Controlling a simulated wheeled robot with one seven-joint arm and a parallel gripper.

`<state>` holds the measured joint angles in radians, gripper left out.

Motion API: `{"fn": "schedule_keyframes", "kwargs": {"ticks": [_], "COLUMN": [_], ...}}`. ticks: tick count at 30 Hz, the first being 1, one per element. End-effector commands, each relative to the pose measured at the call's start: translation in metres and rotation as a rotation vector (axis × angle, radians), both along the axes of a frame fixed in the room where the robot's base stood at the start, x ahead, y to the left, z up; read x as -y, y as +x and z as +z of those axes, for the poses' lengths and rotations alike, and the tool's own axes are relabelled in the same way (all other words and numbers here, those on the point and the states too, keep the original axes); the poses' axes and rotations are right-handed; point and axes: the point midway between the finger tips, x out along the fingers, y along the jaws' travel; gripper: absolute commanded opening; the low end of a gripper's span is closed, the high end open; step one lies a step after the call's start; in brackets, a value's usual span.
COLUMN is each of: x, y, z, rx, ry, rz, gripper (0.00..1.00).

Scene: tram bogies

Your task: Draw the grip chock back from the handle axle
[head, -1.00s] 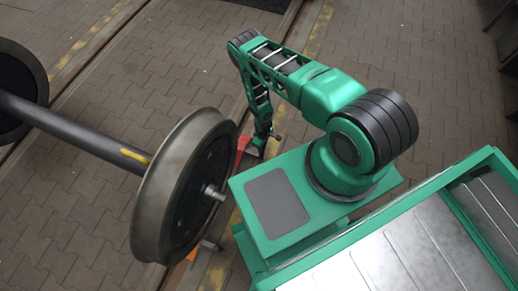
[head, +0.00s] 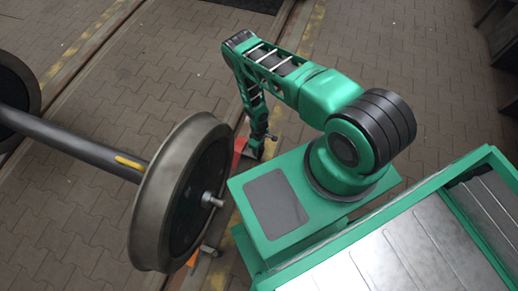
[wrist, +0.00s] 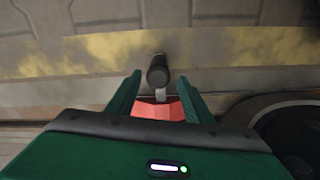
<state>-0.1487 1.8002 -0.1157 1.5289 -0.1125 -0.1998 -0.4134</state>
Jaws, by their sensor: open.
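A red chock (wrist: 158,110) lies on the ground by the wheel (wrist: 290,130). A pale stem joins it to a round black grip (wrist: 157,70). In the wrist view my open gripper (wrist: 160,82) has one finger on each side of the stem and the red body, with gaps showing on both sides. The black grip shows at the fingertips. In the head view my gripper (head: 256,150) is low beside the red chock (head: 239,146), beyond the near wheel (head: 172,190). The gripper hides part of the chock. The dark axle (head: 75,144) carries a yellow mark.
An orange chock (head: 193,259) with a short handle sits on the near side of the same wheel. A metal hub stub (head: 212,199) sticks out of the wheel towards my base. A rail and yellow floor stripe run beneath. Paving beyond is clear.

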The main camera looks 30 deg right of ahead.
Motion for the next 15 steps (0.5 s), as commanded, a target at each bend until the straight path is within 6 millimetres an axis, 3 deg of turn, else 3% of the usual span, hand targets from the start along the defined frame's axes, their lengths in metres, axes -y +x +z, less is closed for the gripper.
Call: {"fn": "schedule_keyframes", "kwargs": {"ticks": [15], "x": [0.000], "y": [0.002], "z": [0.079], "rx": [0.000], "ry": [0.000], "rz": [-0.001], "gripper": [0.47]}}
